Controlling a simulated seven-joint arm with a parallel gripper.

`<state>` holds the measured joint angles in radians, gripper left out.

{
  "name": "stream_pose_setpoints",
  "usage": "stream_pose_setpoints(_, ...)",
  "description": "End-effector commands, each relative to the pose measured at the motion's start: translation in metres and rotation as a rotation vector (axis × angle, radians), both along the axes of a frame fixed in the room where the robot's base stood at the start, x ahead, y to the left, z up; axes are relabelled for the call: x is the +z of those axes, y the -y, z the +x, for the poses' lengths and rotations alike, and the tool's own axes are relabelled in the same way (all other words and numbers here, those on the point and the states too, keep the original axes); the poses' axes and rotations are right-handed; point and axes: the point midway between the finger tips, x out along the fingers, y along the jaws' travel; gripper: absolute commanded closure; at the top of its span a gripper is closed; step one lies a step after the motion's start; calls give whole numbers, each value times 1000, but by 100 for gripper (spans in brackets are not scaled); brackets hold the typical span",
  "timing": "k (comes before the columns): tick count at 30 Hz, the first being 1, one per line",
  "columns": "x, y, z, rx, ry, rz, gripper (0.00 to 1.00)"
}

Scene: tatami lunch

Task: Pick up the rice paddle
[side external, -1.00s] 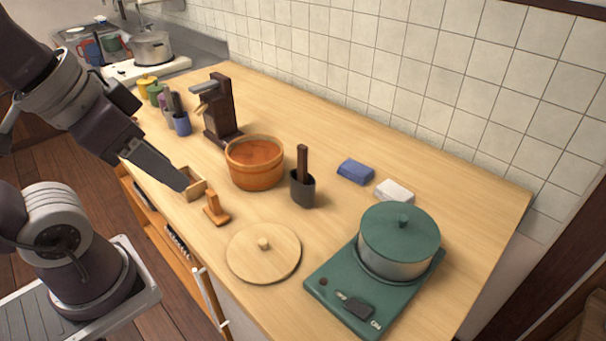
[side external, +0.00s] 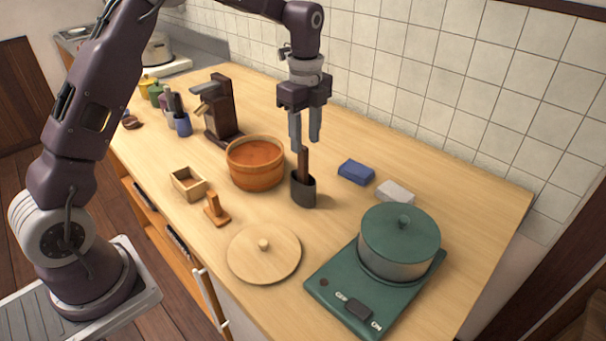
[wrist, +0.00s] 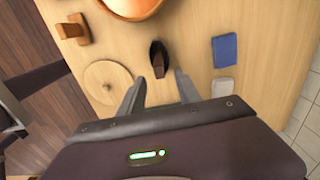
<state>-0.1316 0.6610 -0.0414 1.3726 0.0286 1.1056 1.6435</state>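The rice paddle (side external: 303,163) stands upright in a dark oval holder (side external: 304,190) on the wooden counter, with its brown handle sticking up. The part inside the holder is hidden. In the wrist view the paddle handle (wrist: 158,66) shows end-on, just beyond the fingertips. My gripper (side external: 305,143) points down above the holder, its fingertips near the top of the handle in the side view. Its two fingers (wrist: 158,78) are apart with nothing seen between them. I cannot tell whether a finger touches the handle.
A wooden tub (side external: 256,178) stands left of the holder. A blue block (side external: 356,172) and a white block (side external: 395,192) lie to the right. A round lid (side external: 240,258), a small stand (side external: 215,211) and a pot on a green stove (side external: 398,265) are nearer the front.

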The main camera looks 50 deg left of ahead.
Motion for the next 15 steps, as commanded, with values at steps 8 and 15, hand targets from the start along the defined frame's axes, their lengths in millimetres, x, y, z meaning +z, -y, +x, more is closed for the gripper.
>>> stream_pose_setpoints(8,-43,-5,0,-15,-8,0,60)
stream_pose_setpoints(15,-73,-7,0,-15,-4,-1,60)
